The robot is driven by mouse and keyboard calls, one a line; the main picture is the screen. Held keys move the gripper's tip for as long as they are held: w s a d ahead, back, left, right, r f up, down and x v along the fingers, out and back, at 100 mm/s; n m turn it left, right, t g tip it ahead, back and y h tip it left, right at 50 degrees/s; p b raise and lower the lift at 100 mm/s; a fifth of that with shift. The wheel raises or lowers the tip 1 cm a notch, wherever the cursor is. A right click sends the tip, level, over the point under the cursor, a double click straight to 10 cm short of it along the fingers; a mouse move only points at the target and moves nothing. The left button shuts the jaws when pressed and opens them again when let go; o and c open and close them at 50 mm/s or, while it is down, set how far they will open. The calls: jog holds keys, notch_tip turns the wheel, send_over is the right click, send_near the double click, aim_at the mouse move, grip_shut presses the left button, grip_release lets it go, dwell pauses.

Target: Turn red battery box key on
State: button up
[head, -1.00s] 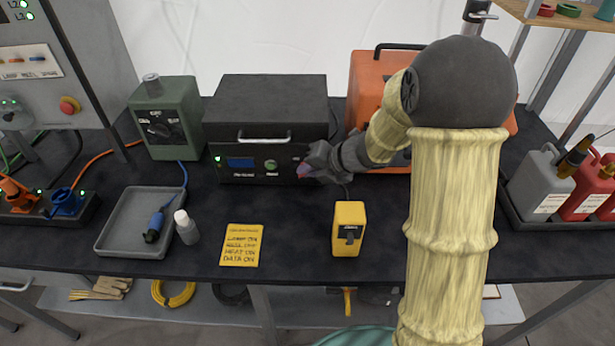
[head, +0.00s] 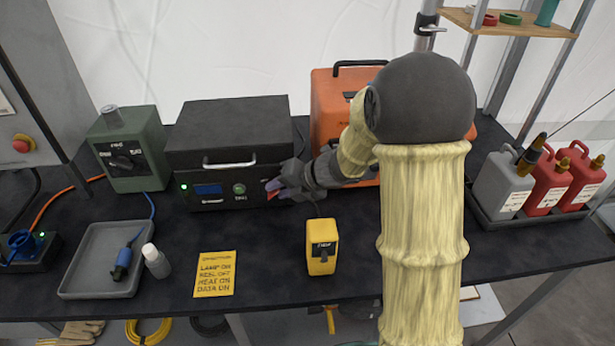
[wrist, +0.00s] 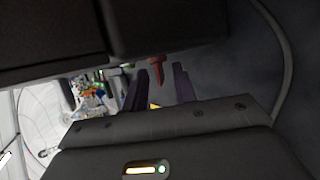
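The black box (head: 222,135), with a lit blue display and a green button on its front, stands at the back of the dark table. A red key (wrist: 157,71) hangs from a dark surface in the wrist view. My gripper (head: 274,187) is at the right end of the black box's front. In the wrist view its two dark fingers (wrist: 160,78) stand apart, with the red key between their tips and gaps on both sides. My gripper hides the key's mount in the head view. I cannot tell the key's setting.
An orange case (head: 325,105) stands right of the black box, partly behind my arm. A green box with a dial (head: 125,150) is to the left.

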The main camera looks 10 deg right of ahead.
jog(key=p+v, duration=0.2)
jog(key=v, duration=1.4)
jog(key=shift+s+d, duration=0.15)
jog(key=shift+d, duration=0.05)
jog(key=shift+r, duration=0.1)
jog(key=w+d+r+m+t+h+p, duration=0.1)
jog(key=d+r+m+t+h+p, duration=0.2)
jog(key=m, duration=0.7)
jog(key=w+d+r+m+t+h+p, duration=0.15)
jog(key=m+h+p, duration=0.3)
jog(key=m, duration=0.55)
jog(key=s+a+f+m+g+p, duration=0.1)
jog(key=s+m+g+p, duration=0.1)
jog(key=s+m, duration=0.4)
jog(key=s+a+f+m+g+p, duration=0.1)
jog(key=s+m+g+p, duration=0.1)
jog(key=s+m+g, duration=0.3)
jog(key=s+m+h, duration=0.1)
jog(key=s+m, duration=0.1)
jog(key=s, duration=0.2)
jog(key=shift+f+m, duration=0.3)
jog(key=shift+f, duration=0.1)
